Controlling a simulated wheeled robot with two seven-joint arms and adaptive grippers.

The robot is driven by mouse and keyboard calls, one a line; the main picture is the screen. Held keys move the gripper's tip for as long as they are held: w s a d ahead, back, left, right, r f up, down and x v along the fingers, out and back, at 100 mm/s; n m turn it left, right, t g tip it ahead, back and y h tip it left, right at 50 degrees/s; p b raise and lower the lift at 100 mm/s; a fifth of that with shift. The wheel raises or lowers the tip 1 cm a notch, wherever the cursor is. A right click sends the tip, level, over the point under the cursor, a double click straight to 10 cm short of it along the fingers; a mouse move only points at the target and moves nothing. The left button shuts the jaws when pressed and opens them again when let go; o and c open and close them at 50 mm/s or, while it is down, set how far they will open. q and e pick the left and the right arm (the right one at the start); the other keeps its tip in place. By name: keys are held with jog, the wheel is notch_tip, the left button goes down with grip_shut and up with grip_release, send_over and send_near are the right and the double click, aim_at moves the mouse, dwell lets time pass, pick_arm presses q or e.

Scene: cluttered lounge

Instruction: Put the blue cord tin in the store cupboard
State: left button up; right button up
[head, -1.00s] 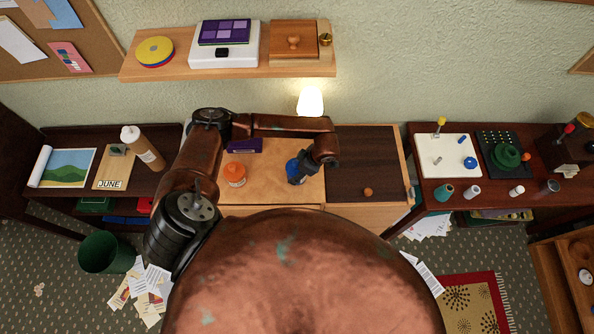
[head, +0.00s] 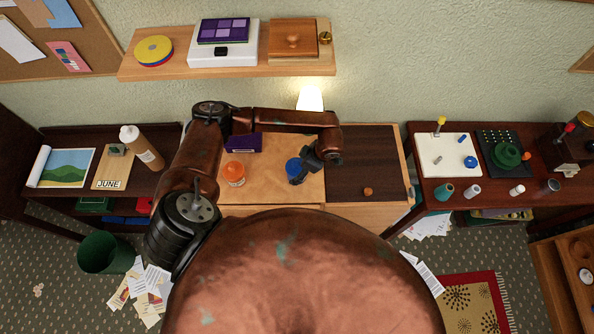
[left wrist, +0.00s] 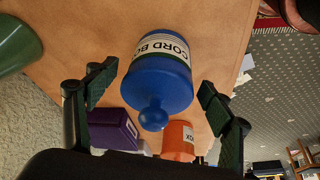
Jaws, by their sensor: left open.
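The blue cord tin (head: 293,167) stands on the light wooden top of the middle unit, partly hidden by my left gripper (head: 301,168) at its right. In the left wrist view the tin (left wrist: 160,72), labelled "CORD BOX" or similar, has its round knob towards me. My left gripper (left wrist: 155,112) is open, with one finger on each side of the tin and visible gaps between. A dark panel with a round wooden knob (head: 368,191) lies right of the light top; I cannot tell whether it belongs to the store cupboard. My right gripper is out of view.
An orange tin (head: 233,173) and a purple box (head: 244,143) stand left of the blue tin. A lit lamp (head: 310,97) is behind, under a loaded wall shelf (head: 180,65). Side tables with clutter flank the unit. The dark panel is clear apart from its knob.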

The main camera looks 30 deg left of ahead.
pick_arm(q)
jog(key=b+v, duration=0.1)
jog(key=v, duration=0.8)
jog(key=shift+d, duration=0.1)
